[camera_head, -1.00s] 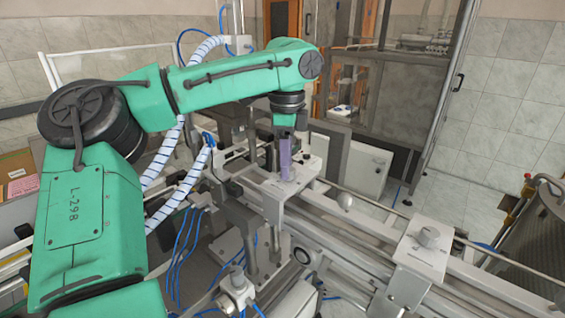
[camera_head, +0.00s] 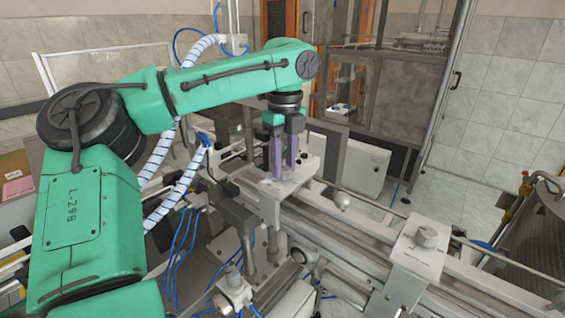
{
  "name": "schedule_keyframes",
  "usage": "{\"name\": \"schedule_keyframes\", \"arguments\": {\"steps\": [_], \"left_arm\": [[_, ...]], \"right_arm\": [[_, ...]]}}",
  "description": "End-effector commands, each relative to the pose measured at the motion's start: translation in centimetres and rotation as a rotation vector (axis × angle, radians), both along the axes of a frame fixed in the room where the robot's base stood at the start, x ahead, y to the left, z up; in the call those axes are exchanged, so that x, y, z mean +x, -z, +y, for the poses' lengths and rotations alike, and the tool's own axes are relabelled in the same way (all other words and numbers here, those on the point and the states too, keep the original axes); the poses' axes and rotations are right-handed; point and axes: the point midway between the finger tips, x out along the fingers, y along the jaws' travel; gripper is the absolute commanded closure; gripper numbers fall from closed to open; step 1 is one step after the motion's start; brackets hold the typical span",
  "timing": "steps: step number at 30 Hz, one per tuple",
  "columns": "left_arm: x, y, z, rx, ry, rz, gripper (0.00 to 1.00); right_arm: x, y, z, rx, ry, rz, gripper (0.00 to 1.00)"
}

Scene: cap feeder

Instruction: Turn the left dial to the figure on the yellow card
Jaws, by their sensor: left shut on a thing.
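My left gripper (camera_head: 284,174) points straight down over the left light-grey plate (camera_head: 297,182) on the machine rail. Its two purple-grey fingers stand a little apart and are shut on the left dial, low at the plate. The fingers hide nearly all of the dial, so its pointer and figures cannot be read. I cannot make out a yellow card. My right gripper is not in view.
The long metal rail (camera_head: 352,227) runs from the middle to the lower right. A round pale knob (camera_head: 341,200) stands between the plates. Blue hoses hang below the left plate. A dark mesh drum (camera_head: 540,225) is at the far right.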

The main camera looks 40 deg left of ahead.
Motion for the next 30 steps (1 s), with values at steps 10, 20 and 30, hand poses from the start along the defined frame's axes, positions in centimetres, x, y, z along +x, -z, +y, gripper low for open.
{"name": "schedule_keyframes", "arguments": {"steps": [10,20,30], "left_arm": [[-0.15,0.34,-0.19,-0.005,0.029,0.010,1.00],[-0.11,0.26,-0.12,-0.004,0.027,0.008,0.34],[-0.36,-0.51,0.03,-0.002,0.022,0.002,0.34]], "right_arm": [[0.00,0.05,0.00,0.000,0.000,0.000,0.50],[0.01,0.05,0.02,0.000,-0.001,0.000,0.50],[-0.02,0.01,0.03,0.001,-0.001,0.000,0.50]]}}
